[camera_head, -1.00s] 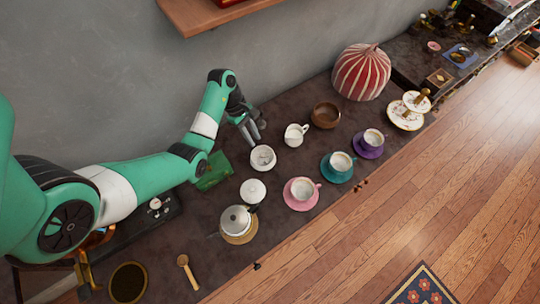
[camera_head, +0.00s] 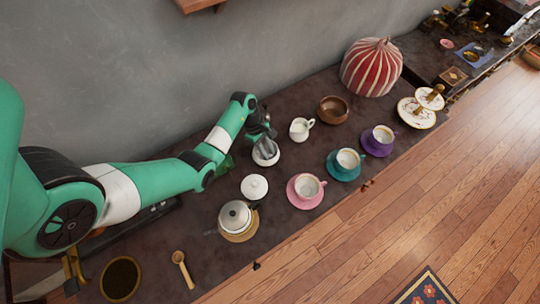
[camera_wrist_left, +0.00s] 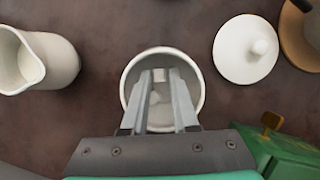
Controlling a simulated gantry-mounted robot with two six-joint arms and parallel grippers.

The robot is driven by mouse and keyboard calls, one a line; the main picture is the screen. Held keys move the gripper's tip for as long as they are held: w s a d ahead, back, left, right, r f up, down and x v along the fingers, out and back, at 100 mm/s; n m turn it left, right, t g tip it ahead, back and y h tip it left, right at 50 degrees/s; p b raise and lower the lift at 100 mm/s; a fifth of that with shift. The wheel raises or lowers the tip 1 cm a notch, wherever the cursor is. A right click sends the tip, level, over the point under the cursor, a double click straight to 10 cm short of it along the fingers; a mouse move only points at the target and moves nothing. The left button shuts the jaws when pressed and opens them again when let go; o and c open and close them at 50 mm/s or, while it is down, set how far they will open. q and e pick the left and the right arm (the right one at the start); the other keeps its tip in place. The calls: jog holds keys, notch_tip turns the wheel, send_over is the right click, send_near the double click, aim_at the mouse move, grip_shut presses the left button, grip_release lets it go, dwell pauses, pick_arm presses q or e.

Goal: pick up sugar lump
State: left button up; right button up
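The white sugar bowl (camera_head: 266,160) stands on the dark counter, partly covered by my left gripper (camera_head: 262,149) in the head view. In the left wrist view the bowl (camera_wrist_left: 197,80) lies straight under my left gripper (camera_wrist_left: 160,76). Its two fingers are apart and point down into the bowl's mouth. A small pale sugar lump (camera_wrist_left: 160,74) shows between the fingertips; I cannot tell whether they touch it. My right gripper is not in view.
A white creamer (camera_head: 300,130) and a white lid (camera_head: 254,187) stand close to the bowl. Nearby are a kettle (camera_head: 235,216), pink (camera_head: 303,201), teal (camera_head: 340,173) and purple (camera_head: 376,149) saucers with cups, a brown bowl (camera_head: 333,110) and a green box (camera_wrist_left: 285,155).

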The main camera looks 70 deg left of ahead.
pick_arm(q)
grip_shut()
jog(key=shift+r, duration=0.2)
jog(key=shift+r+p, duration=0.3)
notch_tip(320, 180, up, 3)
jog(key=shift+a+f+p, duration=0.1)
jog(key=shift+f+p, duration=0.1)
jog(key=shift+p, duration=0.6)
jog(key=s+r+p, duration=0.1)
jog(key=r, duration=0.1)
jog(key=s+d+r+p, duration=0.2)
jog(key=r+p, duration=0.1)
jog(key=shift+s+d+r, duration=0.2)
jog(key=shift+s+r, duration=0.1)
jog(key=s+d+r+p, duration=0.4)
jog(key=s+d+p, duration=0.1)
jog(key=s, duration=0.3)
jog(key=shift+d+p, duration=0.15)
jog(key=shift+p, duration=0.25)
